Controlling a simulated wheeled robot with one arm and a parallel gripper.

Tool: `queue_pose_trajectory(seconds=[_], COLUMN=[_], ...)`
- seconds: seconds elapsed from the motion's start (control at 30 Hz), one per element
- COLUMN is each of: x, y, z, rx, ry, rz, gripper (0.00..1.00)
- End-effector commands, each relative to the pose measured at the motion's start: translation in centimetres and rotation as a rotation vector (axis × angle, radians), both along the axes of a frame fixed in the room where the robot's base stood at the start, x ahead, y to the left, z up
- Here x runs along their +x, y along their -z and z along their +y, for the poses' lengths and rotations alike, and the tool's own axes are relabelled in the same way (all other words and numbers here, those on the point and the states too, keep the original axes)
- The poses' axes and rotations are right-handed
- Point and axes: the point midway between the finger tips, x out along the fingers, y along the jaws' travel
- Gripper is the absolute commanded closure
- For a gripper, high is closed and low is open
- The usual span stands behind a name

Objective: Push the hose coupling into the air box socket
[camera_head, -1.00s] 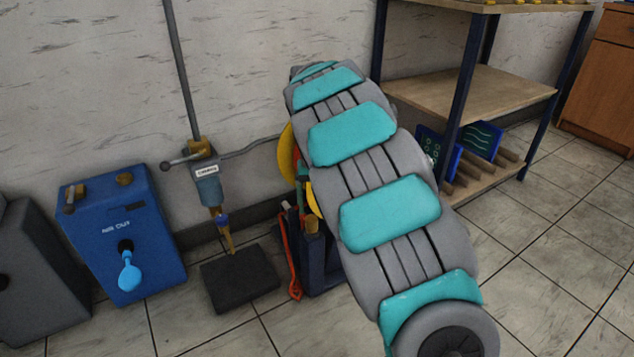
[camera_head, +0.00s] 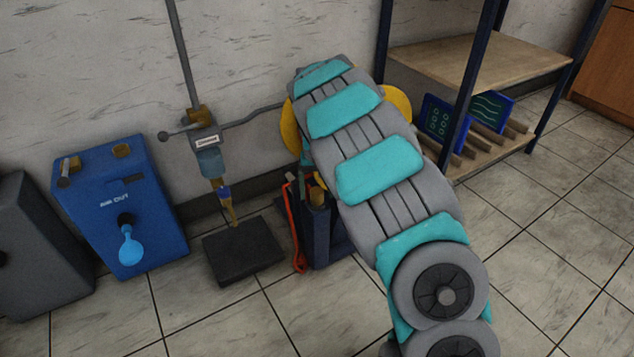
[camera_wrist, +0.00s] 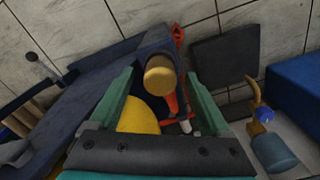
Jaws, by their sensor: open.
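The blue air box (camera_head: 120,215), marked what reads as AIR OUT, stands at the left, with a black port and a light-blue balloon-shaped piece on its front. My gripper (camera_wrist: 158,78) is open in the wrist view. A round tan-brass end (camera_wrist: 160,72) on a dark blue body shows between its fingers, with no clear contact. I cannot tell whether this is the hose coupling. A brass-tipped piece (camera_head: 229,205) hangs under the wall unit (camera_head: 208,155).
A dark block (camera_head: 243,250) lies on the floor below the wall unit. A shelf (camera_head: 480,62) is right; a grey box (camera_head: 38,250) is far left.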

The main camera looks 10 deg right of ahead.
Motion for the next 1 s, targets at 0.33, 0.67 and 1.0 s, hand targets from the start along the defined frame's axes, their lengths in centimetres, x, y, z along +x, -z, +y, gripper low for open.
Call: queue_pose_trajectory(seconds=[0.33, 0.67, 1.0], x=[-0.01, -0.02, -0.02], y=[0.09, 0.08, 0.08], z=[-0.02, -0.03, -0.03], rx=[0.0, -0.001, -0.001], ry=[0.0, 0.0, 0.0], rz=[-0.001, 0.0, 0.0], gripper=[0.3, 0.67, 1.0])
